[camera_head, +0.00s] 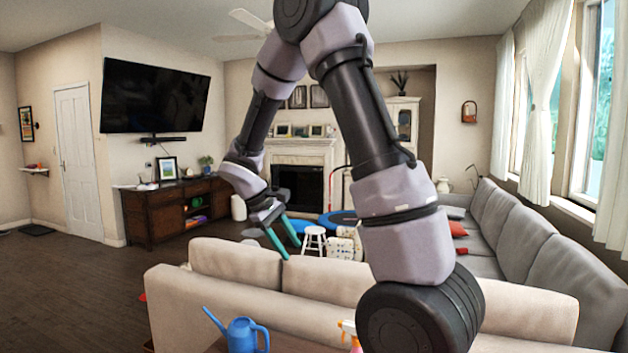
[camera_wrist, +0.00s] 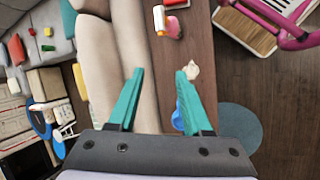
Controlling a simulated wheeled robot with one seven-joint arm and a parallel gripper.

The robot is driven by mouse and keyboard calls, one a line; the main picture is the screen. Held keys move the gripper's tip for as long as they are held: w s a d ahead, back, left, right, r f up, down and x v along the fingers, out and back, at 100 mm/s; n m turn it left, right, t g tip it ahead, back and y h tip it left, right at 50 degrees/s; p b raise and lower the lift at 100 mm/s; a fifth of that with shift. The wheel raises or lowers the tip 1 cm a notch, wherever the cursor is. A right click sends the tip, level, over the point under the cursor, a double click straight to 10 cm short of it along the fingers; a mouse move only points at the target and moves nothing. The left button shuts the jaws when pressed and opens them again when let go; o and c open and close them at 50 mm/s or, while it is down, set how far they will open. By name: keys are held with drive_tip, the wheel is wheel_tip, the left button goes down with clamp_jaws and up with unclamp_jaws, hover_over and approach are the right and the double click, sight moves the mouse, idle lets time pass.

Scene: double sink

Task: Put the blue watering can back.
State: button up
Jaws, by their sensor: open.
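The blue watering can (camera_head: 242,335) stands upright on a wooden surface behind the sofa, at the bottom of the head view. Its spout points up and left and its handle is on the right; its base is cut off by the frame. My gripper (camera_head: 293,252) has teal fingers and hangs open and empty in the air above the sofa, apart from the can. In the wrist view my gripper (camera_wrist: 160,72) shows its fingers spread. A blue patch (camera_wrist: 179,118), probably the can, is partly hidden by the right finger.
A spray bottle (camera_head: 350,332) stands right of the can, partly behind my arm. The beige sofa (camera_head: 215,290) lies beyond the can. A small pale object (camera_wrist: 192,71) sits by the right fingertip in the wrist view. A pink frame (camera_wrist: 290,35) is at upper right.

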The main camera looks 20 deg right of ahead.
drive_tip(key=s+r+m+t+y, duration=0.7)
drive_tip(key=s+r+m, duration=0.2)
drive_tip(key=s+r, duration=0.9)
drive_tip(key=shift+a+r+m+t+y, duration=0.3)
drive_tip(key=shift+r+t+y, duration=0.1)
drive_tip(key=shift+r, duration=0.2)
drive_tip(key=shift+d, duration=0.1)
